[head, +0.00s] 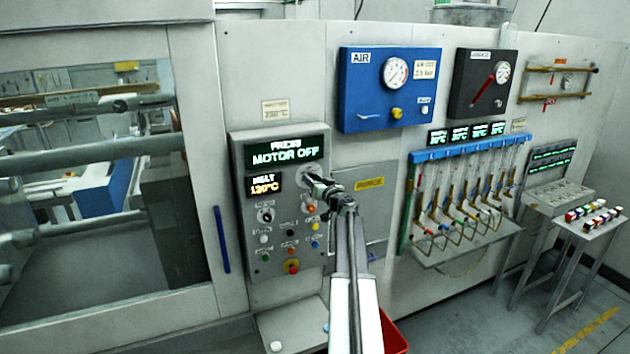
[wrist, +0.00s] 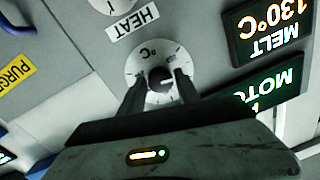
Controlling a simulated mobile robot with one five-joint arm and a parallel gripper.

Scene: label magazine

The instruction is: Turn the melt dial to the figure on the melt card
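The melt dial (wrist: 146,66) is a white round plate marked °C with a dark knob (wrist: 160,80) at its middle. In the wrist view my gripper (wrist: 160,76) has one finger on each side of the knob, with a gap showing, so it looks open around it. In the head view my gripper (head: 322,187) is at the panel and partly hides the dial. The melt display (wrist: 270,28) reads 130°C, upside down in the wrist view; it also shows in the head view (head: 265,185). A small pale card (head: 275,109) is above the panel; its text is too small to read.
The grey press panel (head: 240,232) has a MOTOR OFF display (head: 284,152) and several small knobs and buttons below the dial. A HEAT label (wrist: 132,20) and a yellow PURGE label (wrist: 15,77) are near the dial. A blue AIR box (head: 365,115) is to the upper right.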

